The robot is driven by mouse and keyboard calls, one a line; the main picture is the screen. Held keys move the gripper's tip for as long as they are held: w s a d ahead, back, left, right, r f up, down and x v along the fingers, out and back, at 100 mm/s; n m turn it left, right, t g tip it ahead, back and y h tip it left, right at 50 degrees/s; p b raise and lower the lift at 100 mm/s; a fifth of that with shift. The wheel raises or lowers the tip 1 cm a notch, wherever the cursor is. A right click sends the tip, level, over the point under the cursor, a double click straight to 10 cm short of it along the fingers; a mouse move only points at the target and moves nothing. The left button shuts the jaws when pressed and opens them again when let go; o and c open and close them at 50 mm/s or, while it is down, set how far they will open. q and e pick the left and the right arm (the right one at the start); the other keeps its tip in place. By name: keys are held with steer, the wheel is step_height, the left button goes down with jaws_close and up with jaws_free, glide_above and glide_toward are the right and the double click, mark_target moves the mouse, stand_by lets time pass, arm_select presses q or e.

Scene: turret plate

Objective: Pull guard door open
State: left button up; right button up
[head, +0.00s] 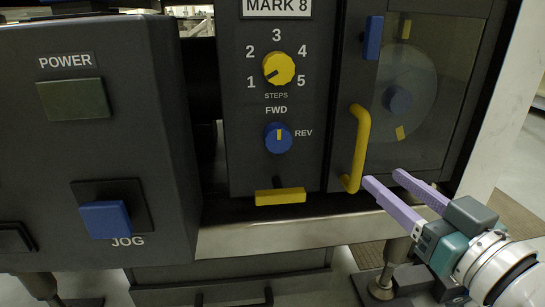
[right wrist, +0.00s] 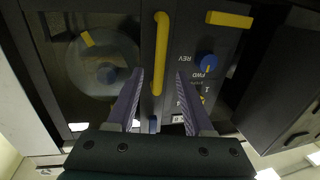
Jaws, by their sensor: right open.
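The guard door (head: 462,60) is a dark framed panel with a clear window at the right of the head view. It looks closed. Its yellow bar handle (head: 361,145) stands upright on the door's left side. My right gripper (head: 381,177) is open and empty, just right of the handle's lower end. In the right wrist view, the handle (right wrist: 161,50) lines up between the two spread fingers (right wrist: 160,74). The fingers do not grip it. A round disc with yellow marks shows behind the door's window (right wrist: 72,50). My left gripper is out of view.
A control panel (head: 235,150) with a yellow step dial (head: 279,68), a blue FWD/REV knob (head: 278,138) and a yellow lever (head: 280,196) is left of the door. A blue block (head: 373,38) sits above the handle. A box with POWER and JOG buttons (head: 106,219) juts out at left.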

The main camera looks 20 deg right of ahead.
mark_target(362, 161)
steer(key=w+b, duration=0.3)
steer(key=w, duration=0.4)
steer(key=shift+w+d+f, duration=0.1)
steer(key=shift+w+d, duration=0.05)
steer(key=shift+w, duration=0.1)
steer(key=shift+w+b, duration=0.3)
steer(key=shift+w, duration=0.05)
steer(key=shift+c, duration=0.3)
jaws_close()
stand_by(0.4)
